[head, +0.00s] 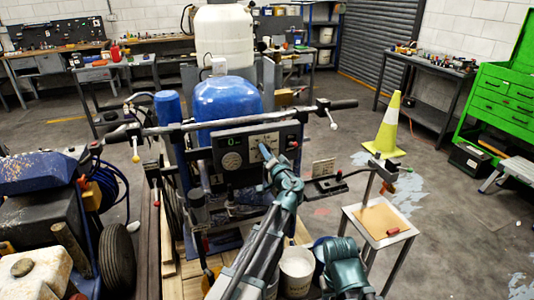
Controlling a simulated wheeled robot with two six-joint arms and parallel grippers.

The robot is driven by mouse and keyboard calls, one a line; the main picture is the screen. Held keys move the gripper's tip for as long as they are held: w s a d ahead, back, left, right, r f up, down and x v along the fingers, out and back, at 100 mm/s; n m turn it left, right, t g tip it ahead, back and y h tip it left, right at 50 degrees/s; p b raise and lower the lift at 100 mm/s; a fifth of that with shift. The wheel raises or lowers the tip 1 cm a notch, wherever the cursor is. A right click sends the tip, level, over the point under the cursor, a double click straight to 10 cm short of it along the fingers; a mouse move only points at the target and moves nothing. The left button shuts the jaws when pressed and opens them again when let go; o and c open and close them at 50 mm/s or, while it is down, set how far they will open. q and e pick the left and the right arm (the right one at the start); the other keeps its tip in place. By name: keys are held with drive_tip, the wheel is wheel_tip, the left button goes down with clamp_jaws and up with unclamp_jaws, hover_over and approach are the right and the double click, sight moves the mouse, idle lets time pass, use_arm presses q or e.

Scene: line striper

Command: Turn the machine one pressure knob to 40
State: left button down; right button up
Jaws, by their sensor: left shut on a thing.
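Machine one is a line striper with a wide handlebar (230,122) and a dark control panel (220,178). The panel carries a green-lit display (235,142), a round grey dial (232,161) and a pale scale plate (271,137). My left gripper (265,152) reaches up to the scale plate and is shut at its front. The pressure knob appears to be between its fingers, largely hidden by them. The knob's setting cannot be read. A teal part of my right arm (345,265) shows at the bottom edge; its gripper is not in view.
A blue tank (227,100) stands behind the panel. Another machine with a black wheel (117,258) is close on the left. A small table (381,222), a white bucket (297,268) and a yellow cone (386,125) are to the right. Open floor lies beyond the small table.

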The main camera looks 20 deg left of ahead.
use_arm(q)
drive_tip(key=shift+c, duration=2.2)
unclamp_jaws()
drive_tip(key=v, duration=1.4)
